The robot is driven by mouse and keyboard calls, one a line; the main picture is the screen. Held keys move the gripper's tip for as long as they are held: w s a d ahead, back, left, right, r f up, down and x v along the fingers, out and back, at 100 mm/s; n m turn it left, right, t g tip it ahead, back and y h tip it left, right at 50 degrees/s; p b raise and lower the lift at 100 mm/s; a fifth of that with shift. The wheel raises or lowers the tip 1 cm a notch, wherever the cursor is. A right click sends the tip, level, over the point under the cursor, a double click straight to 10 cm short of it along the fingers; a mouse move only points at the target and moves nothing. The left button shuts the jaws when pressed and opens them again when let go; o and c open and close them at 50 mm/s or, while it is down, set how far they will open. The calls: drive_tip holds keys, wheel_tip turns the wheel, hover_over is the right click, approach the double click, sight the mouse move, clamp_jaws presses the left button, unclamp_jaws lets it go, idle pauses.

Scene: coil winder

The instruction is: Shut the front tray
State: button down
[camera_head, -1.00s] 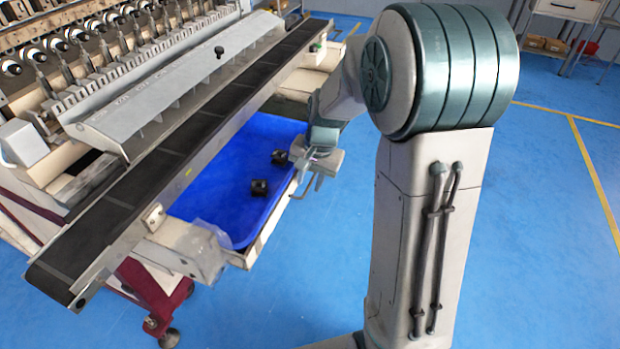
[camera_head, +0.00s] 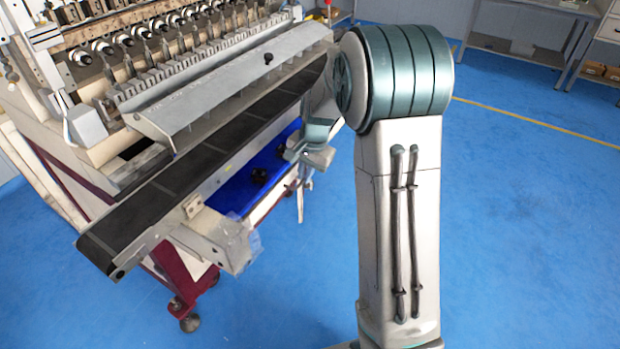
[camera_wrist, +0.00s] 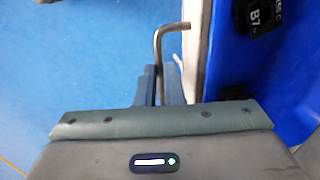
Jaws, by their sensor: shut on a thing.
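The front tray (camera_head: 233,198) has a blue inside and a pale front wall. It stands partly out from under the dark conveyor belt, and its back part is hidden by the belt. Its bent metal handle (camera_wrist: 172,29) sticks out from the front wall in the wrist view. My gripper (camera_wrist: 166,84) is shut on the handle, beside the tray's pale wall. In the head view my gripper (camera_head: 301,184) is at the tray's outer side, small and partly unclear.
Small black blocks (camera_head: 259,176) lie in the tray; one, marked B7 (camera_wrist: 254,16), shows in the wrist view. The conveyor belt (camera_head: 190,177) runs above the tray along the coil winder (camera_head: 150,60). Blue floor (camera_head: 520,220) is open to the right.

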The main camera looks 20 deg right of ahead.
drive_tip(key=shift+w+a+r, duration=0.1)
drive_tip(key=shift+w+a, duration=0.3)
drive_tip(key=shift+w, duration=0.05)
drive_tip(key=c, duration=1.5)
unclamp_jaws()
drive_tip(key=shift+c, duration=0.2)
wheel_tip(320, 180, up, 14)
drive_tip(key=s+d+p, duration=0.1)
drive_tip(key=shift+s+d+f, duration=0.25)
drive_tip(key=shift+s+d, duration=0.1)
drive_tip(key=shift+d, duration=0.05)
